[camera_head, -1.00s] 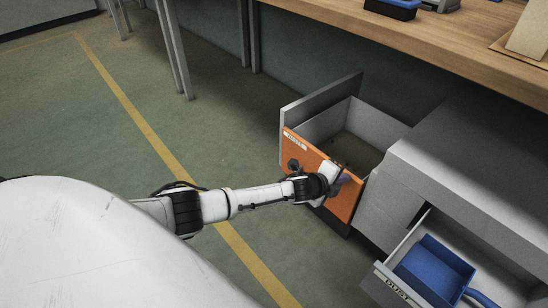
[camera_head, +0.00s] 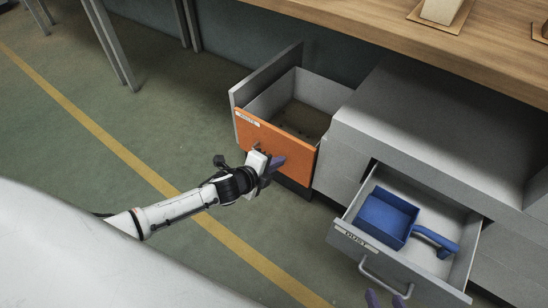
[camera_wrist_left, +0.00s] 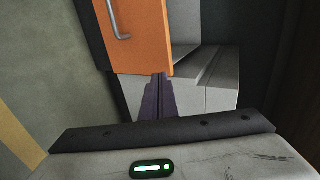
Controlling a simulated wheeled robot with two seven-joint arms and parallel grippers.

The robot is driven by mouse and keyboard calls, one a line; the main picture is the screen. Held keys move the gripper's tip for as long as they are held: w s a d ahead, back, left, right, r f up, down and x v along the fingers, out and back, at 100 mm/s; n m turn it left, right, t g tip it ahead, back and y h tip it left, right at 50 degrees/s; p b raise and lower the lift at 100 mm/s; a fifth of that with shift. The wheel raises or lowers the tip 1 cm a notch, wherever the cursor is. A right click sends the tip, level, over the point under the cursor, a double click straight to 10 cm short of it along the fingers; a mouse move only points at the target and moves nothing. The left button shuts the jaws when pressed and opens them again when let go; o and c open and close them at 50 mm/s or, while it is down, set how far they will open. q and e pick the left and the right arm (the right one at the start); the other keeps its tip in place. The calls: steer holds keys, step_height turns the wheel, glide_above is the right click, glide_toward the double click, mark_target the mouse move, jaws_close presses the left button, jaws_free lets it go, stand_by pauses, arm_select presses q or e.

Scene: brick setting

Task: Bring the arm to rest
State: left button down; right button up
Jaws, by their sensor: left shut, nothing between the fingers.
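My left gripper (camera_head: 277,168) is shut and empty, its purple fingers pressed together. In the head view it is in front of the lower right part of the orange drawer front. The left wrist view shows the shut fingers (camera_wrist_left: 157,97) below the orange drawer front (camera_wrist_left: 140,35) and its metal handle. I cannot tell whether they touch it. My right gripper (camera_head: 386,299) shows only as two purple fingertips, set apart, at the bottom edge of the head view, near the grey drawer's handle. The rest of the right arm is out of view.
The orange-fronted drawer (camera_head: 250,130) stands open and looks empty. A grey drawer (camera_head: 352,238) marked "DUST" is open, holding a blue dustpan (camera_head: 385,215). A grey cabinet (camera_head: 400,110) stands between and behind them under a wooden bench (camera_head: 440,55).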

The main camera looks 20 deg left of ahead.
arm_select(q)
steer(key=shift+s+a+r, duration=0.1)
steer(key=shift+s+r, duration=0.15)
steer(key=shift+s, duration=0.3)
arm_select(e)
steer(key=shift+s+d+r, duration=0.1)
